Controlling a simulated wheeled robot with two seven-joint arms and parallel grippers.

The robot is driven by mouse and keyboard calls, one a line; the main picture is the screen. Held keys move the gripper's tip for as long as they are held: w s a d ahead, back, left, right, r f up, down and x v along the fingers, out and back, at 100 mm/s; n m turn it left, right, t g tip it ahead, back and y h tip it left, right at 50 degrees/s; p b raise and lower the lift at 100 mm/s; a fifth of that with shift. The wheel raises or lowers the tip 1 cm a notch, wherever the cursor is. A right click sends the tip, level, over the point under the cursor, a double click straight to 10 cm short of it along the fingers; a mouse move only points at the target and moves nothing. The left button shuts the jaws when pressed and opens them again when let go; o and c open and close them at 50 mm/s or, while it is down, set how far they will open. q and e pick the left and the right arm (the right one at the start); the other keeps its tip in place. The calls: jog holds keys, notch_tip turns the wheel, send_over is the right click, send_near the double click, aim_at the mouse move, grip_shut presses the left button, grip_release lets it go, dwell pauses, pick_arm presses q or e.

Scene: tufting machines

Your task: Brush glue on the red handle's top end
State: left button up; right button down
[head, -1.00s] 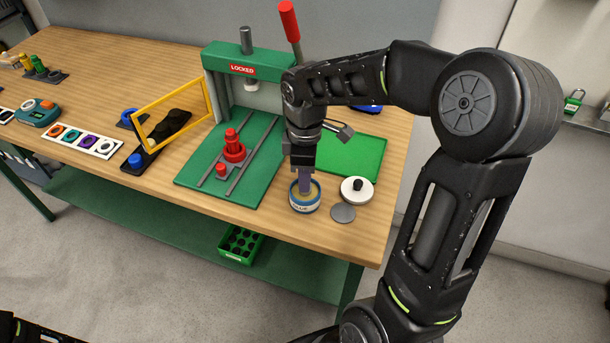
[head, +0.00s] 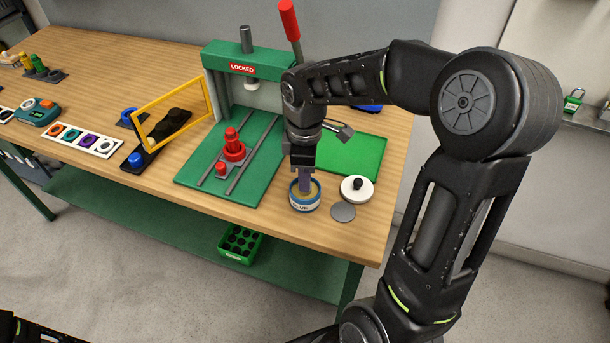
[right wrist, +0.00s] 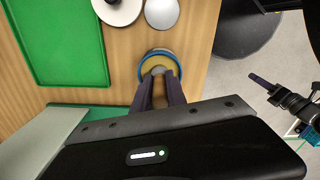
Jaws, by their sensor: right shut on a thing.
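My right gripper (head: 303,180) points down over the open glue tin (head: 303,206) near the table's front edge. It is shut on a brush, mostly hidden by the fingers; its pale tip (right wrist: 160,70) shows over the tin's yellowish glue in the right wrist view. I cannot tell how deep the tip is. A red upright piece (head: 233,146) stands on the green press bed, with a smaller red piece (head: 221,168) in front. The press lever has a red grip (head: 289,20) at its top. My left gripper is out of view.
The green press (head: 235,62) reads LOCKED. A white lid with a black knob (head: 357,189) and a grey disc (head: 343,212) lie right of the tin. A green tray (head: 352,158) lies behind. A yellow frame (head: 152,140) stands left of the press.

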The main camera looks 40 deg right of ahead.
dwell(0.5)
jog(key=shift+r+p, duration=2.8)
jog(key=shift+r, duration=0.7)
